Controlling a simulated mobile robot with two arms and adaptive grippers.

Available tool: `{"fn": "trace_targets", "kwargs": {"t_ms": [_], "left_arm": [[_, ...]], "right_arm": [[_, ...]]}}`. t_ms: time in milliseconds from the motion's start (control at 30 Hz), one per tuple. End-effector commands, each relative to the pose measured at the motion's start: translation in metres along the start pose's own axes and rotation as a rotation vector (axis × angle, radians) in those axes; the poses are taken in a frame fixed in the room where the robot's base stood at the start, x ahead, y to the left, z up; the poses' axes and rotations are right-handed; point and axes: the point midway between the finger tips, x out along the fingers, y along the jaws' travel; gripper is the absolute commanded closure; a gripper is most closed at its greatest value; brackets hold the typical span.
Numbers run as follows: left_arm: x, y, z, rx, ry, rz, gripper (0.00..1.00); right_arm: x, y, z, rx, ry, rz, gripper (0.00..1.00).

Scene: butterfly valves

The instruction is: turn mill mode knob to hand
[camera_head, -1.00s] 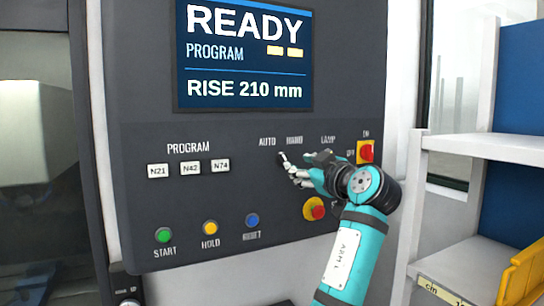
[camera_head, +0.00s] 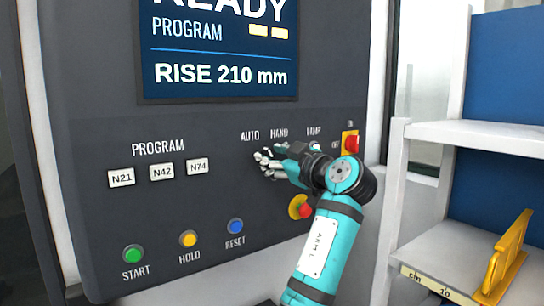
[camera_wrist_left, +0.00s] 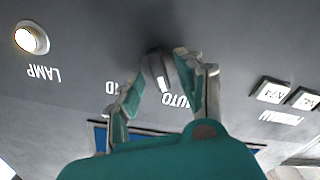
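The mill mode knob (camera_wrist_left: 155,66) is a dark knob with a pale pointer line, below the AUTO and HAND labels on the machine panel. In the wrist view, its pointer end lies beside the AUTO lettering. My left gripper (camera_wrist_left: 161,64) has its two fingertips on either side of the knob, drawn in close and seemingly touching it. In the head view, my left gripper (camera_head: 265,165) reaches the panel under the labels and hides most of the knob. My right gripper is in neither view.
The lit lamp control (camera_wrist_left: 31,38) and a red switch on a yellow plate (camera_head: 350,143) are to the knob's right in the head view. A red emergency button (camera_head: 303,208) sits behind my arm. White shelves (camera_head: 480,135) with a yellow object (camera_head: 508,258) stand at right.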

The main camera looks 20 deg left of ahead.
Motion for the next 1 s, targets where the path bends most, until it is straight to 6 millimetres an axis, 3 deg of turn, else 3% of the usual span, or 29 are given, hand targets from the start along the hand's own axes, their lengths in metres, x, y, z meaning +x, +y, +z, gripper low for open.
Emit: {"fn": "trace_targets", "kwargs": {"t_ms": [33,300,667,1000], "left_arm": [[0.000,0.000,0.000,0.000,0.000,0.000,0.66],[0.000,0.000,0.000,0.000,0.000,0.000,1.00],[0.001,0.000,-0.001,0.021,0.001,0.000,1.00],[0.001,0.001,-0.001,0.207,0.002,0.001,1.00]], "right_arm": [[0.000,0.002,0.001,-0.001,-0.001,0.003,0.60],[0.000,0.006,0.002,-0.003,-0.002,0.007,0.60],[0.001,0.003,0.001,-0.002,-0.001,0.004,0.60],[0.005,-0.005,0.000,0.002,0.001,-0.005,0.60]]}}
